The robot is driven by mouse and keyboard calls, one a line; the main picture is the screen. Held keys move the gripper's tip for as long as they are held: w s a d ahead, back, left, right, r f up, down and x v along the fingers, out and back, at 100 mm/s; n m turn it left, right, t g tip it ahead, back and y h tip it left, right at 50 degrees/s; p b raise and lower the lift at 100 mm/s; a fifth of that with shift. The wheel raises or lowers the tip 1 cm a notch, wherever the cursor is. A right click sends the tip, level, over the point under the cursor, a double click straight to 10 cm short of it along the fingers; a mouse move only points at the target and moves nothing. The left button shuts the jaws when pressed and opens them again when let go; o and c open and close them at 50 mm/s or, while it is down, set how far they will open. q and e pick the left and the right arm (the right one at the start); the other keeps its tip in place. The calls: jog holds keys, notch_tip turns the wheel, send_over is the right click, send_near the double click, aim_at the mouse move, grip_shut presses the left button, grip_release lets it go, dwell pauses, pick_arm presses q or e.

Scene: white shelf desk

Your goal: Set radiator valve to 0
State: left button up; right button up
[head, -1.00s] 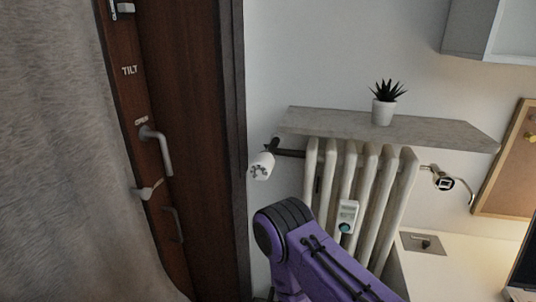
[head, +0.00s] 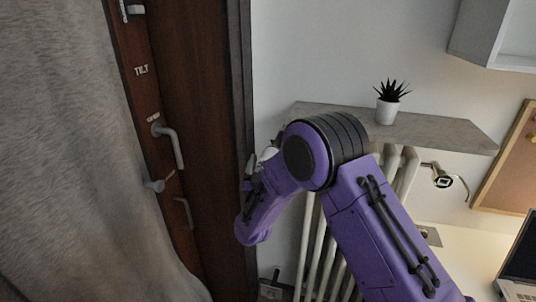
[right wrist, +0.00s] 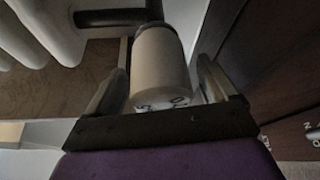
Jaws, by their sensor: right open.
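The radiator valve (right wrist: 160,62) is a white cylindrical knob on a dark pipe fitting. In the right wrist view it sits between the two fingers of my right gripper (right wrist: 162,85), which are open with one on each side of it. Small gaps seem to show beside the knob; contact is hard to judge. Dark digits, seemingly 5 and 0, show on the knob's near end. In the head view my right gripper (head: 258,167) is up at the valve and mostly hides it. My left gripper is not in view.
The ribbed white radiator (head: 312,245) stands under a grey shelf (head: 440,131) with a potted plant (head: 387,109). A brown door with handles (head: 170,145) and a grey curtain (head: 60,150) are close on the left. A desk with a laptop (head: 520,265) is at the right.

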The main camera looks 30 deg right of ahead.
jog(key=shift+x, duration=0.8)
jog(key=shift+c, duration=0.3)
jog(key=c, duration=0.9)
